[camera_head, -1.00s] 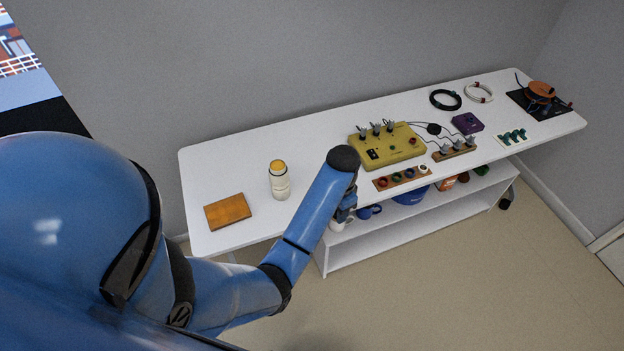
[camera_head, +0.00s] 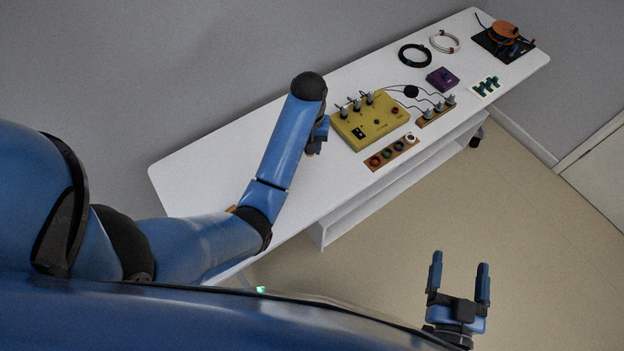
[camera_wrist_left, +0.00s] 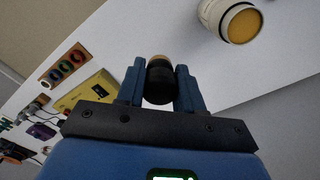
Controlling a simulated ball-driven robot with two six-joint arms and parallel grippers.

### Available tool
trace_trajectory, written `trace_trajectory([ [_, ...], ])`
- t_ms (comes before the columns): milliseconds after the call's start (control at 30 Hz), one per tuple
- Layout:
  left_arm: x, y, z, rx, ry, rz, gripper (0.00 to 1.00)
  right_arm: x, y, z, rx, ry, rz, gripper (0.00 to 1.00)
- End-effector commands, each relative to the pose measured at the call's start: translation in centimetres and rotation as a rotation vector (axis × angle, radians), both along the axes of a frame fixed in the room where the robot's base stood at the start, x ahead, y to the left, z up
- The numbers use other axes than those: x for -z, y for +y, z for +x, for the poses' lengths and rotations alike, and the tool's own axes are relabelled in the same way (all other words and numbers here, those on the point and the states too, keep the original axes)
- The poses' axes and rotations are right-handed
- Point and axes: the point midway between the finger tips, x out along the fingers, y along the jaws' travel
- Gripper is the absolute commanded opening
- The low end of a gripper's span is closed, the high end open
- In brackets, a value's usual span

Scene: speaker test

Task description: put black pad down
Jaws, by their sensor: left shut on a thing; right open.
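My left gripper (camera_wrist_left: 160,82) is shut on a short, rounded black piece with a tan end, which I take to be the black pad (camera_wrist_left: 160,88). In the head view my left gripper (camera_head: 318,136) is over the white table (camera_head: 215,165), left of the yellow box, mostly hidden by its own arm. The wrist view shows the pad above the white tabletop; I cannot tell the gap. My right gripper (camera_head: 460,266) is open and empty over the floor, in front of the table.
The yellow box (camera_head: 370,120), a strip of coloured rings (camera_head: 391,152), a purple box (camera_head: 442,79) and cable coils (camera_head: 413,55) fill the right part.

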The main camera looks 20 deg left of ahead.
Motion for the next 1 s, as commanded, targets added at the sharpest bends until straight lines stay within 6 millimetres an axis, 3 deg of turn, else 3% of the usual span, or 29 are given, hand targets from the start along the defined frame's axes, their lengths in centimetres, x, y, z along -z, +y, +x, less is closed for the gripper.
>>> trace_trajectory([
  [100, -0.9, -0.6, 0.1, -0.076, 0.002, 0.0, 0.08, -0.5, 0.0, 0.0, 0.0, 0.0, 0.0, 0.85],
  [267, 0.5, -0.8, 0.1, -0.112, 0.002, 0.001, 0.08, 1.0, 0.0, 0.0, 0.0, 0.0, 0.0, 0.85],
  [567, 5.4, -0.8, 0.1, -0.112, 0.002, 0.0, 0.08, 6.0, 0.0, 0.0, 0.0, 0.0, 0.0, 0.85],
  [1000, 13.7, -0.8, 0.1, -0.111, 0.003, 0.001, 0.08, 5.1, 0.0, 0.0, 0.0, 0.0, 0.0, 0.85],
])
